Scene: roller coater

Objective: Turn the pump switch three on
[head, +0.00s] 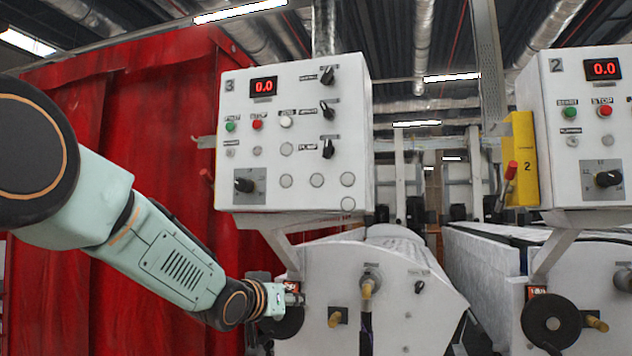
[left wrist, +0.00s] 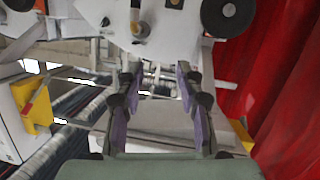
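The control box marked 3 (head: 293,135) hangs at the upper middle of the head view. Its pump switch (head: 328,148) is a black knob at the right of its face, beside a label that appears to read PUMP. Its handle looks about upright. My left gripper (head: 285,299) is well below the box, near the front of the machine and apart from the switch. In the left wrist view my left gripper (left wrist: 158,85) is open, with nothing between its fingers. The pump switch cannot be made out there. My right gripper is in neither view.
Two more black knobs (head: 328,107) sit above the pump switch. A large dial (head: 244,185) is at the box's lower left. A black handwheel (head: 283,318) is by my left gripper. Box 2 (head: 590,130) stands at right.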

